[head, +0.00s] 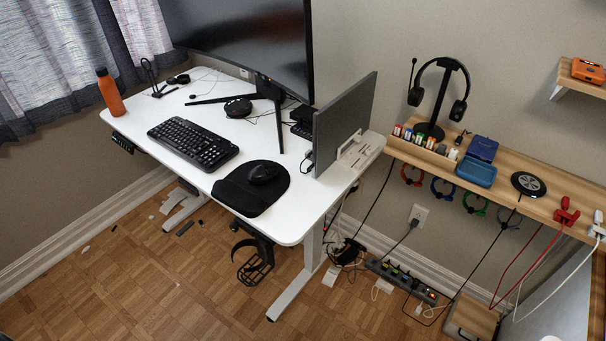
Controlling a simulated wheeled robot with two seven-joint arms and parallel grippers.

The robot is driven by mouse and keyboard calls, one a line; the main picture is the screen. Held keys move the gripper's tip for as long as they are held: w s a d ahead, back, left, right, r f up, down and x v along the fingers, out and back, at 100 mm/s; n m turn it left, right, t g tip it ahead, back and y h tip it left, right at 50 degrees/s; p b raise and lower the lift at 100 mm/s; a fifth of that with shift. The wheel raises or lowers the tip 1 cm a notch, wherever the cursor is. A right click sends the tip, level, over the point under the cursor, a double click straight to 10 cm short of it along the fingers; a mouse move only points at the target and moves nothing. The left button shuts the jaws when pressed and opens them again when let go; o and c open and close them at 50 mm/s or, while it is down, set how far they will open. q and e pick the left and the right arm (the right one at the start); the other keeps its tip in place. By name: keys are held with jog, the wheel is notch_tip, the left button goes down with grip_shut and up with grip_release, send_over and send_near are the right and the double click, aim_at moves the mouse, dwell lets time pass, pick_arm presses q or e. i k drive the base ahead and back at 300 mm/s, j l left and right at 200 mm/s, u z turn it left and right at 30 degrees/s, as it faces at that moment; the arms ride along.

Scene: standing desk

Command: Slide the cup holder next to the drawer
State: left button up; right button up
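A black wire-frame cup holder (255,266) hangs below the front edge of the white standing desk (300,222), near its right front corner. A dark part joins it to the desk's underside, but the exact attachment is hard to see. I cannot clearly make out a drawer; the desk's underside is mostly hidden by its top. Neither of my grippers is in the head view.
On the desk are a keyboard (193,143), a mouse pad (236,194) with a mouse, an orange bottle (110,93) and monitors. A power strip (402,280) and cables lie right of the desk leg. The wooden floor (130,275) in front is mostly clear.

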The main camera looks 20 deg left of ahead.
aim_at(250, 230)
jog(key=l+u, duration=0.15)
jog(key=u, duration=0.25)
jog(key=l+u, duration=0.15)
jog(key=u, duration=0.25)
jog(key=l+u, duration=0.1)
jog(key=u, duration=0.3)
jog(key=k+l+u, duration=0.1)
jog(key=u, duration=0.3)
